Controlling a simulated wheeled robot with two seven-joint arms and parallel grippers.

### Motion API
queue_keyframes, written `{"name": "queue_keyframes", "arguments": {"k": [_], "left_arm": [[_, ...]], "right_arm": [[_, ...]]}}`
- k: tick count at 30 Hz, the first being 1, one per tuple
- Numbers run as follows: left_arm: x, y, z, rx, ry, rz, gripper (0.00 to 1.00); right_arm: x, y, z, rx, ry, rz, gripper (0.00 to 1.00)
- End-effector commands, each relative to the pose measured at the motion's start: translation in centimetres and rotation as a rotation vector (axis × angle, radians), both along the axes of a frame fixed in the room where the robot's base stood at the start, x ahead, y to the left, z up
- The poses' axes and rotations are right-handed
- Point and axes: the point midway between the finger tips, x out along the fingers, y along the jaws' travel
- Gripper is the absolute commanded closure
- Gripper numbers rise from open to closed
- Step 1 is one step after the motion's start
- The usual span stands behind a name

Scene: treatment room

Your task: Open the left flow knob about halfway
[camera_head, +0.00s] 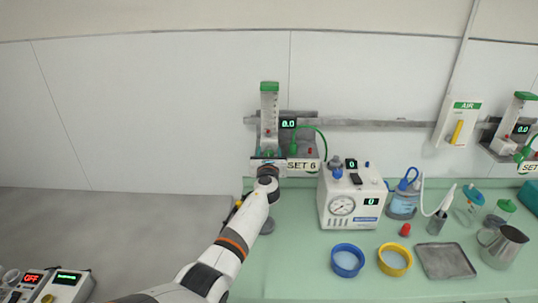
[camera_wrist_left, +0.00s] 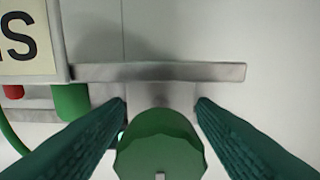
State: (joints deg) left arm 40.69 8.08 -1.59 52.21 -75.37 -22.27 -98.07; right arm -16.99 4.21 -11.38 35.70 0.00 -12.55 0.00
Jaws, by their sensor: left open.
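The left flowmeter (camera_head: 269,115) is a clear upright tube with a green cap on the wall rail. Its display (camera_head: 288,123) reads 0.0, and a label below reads SET 6. The left flow knob (camera_wrist_left: 160,145) is a green faceted knob, large at the bottom middle of the left wrist view. My left gripper (camera_head: 268,158) is at the foot of this flowmeter and mostly hides the knob in the head view. In the left wrist view its two teal fingers (camera_wrist_left: 162,104) are open, one on each side of the knob. Whether they touch it I cannot tell. My right gripper is not in view.
A white pump unit (camera_head: 350,205) with a gauge stands on the green counter (camera_head: 300,260) right of my left arm. Blue and yellow rings (camera_head: 394,259), a grey tray (camera_head: 445,261) and a metal jug (camera_head: 503,246) lie further right. A second flowmeter (camera_head: 514,115) is at the far right.

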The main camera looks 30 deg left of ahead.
Motion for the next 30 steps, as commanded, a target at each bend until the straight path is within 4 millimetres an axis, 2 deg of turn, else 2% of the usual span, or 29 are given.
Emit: {"name": "queue_keyframes", "arguments": {"k": [4,12,23,30], "left_arm": [[0.0,0.0,0.0,0.000,0.000,0.000,0.50],[0.0,0.0,0.0,0.000,0.000,0.001,0.92],[0.0,0.0,-0.1,-0.056,-0.028,0.001,0.92],[0.0,0.1,-0.2,-0.202,-0.100,0.001,0.92]], "right_arm": [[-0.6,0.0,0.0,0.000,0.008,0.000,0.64],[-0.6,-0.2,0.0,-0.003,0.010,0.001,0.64],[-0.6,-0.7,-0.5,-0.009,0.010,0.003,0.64],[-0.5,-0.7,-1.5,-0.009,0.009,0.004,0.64]]}}
